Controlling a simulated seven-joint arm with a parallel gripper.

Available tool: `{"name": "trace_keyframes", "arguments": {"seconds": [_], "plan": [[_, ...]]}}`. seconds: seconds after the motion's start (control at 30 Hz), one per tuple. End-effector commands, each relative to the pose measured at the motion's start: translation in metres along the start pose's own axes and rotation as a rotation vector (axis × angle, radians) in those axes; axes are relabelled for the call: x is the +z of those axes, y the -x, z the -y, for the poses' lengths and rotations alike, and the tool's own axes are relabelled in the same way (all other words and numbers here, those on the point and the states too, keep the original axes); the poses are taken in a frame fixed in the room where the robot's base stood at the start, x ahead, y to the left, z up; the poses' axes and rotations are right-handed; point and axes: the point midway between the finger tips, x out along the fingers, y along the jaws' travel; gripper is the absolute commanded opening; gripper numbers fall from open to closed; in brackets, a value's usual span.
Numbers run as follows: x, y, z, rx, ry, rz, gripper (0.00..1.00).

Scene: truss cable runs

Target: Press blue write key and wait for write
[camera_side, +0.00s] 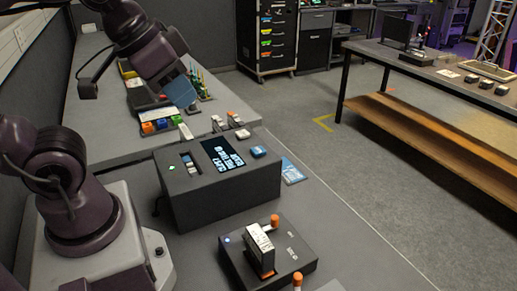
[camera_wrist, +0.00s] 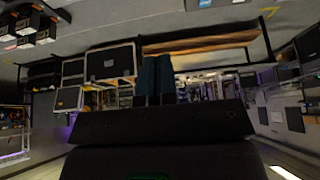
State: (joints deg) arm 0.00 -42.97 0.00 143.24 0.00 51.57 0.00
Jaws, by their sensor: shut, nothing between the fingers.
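A dark grey box (camera_side: 205,205) stands on the bench in the side view. Its top has a lit screen (camera_side: 222,155) with white text that I cannot read, upside down in the picture. A blue key (camera_side: 259,151) sits on the box's top, right of the screen. A slot (camera_side: 188,164) left of the screen holds small items, and a green light (camera_side: 171,167) glows near it. My gripper (camera_side: 184,97) is above and behind the box, well apart from the key. In the wrist view, my gripper's dark blue fingers (camera_wrist: 157,62) are together and empty, pointing out across the room.
A second dark device (camera_side: 288,262) with an upright labelled piece (camera_side: 260,248) and orange-topped parts stands in front. Coloured blocks (camera_side: 160,124) and small white-bodied pieces lie behind the box. A blue card (camera_side: 292,170) lies to its right. The bench between the two devices is clear.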

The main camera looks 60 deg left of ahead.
Motion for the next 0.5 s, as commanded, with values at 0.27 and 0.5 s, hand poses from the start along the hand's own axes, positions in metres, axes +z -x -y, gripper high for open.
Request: {"name": "trace_keyframes", "arguments": {"seconds": [0.27, 0.5], "plan": [[0.0, 0.0, 0.0, 0.0, 0.001, 0.0, 0.0], [0.004, -0.019, 0.018, -0.05, 0.069, 0.1, 0.0]]}}
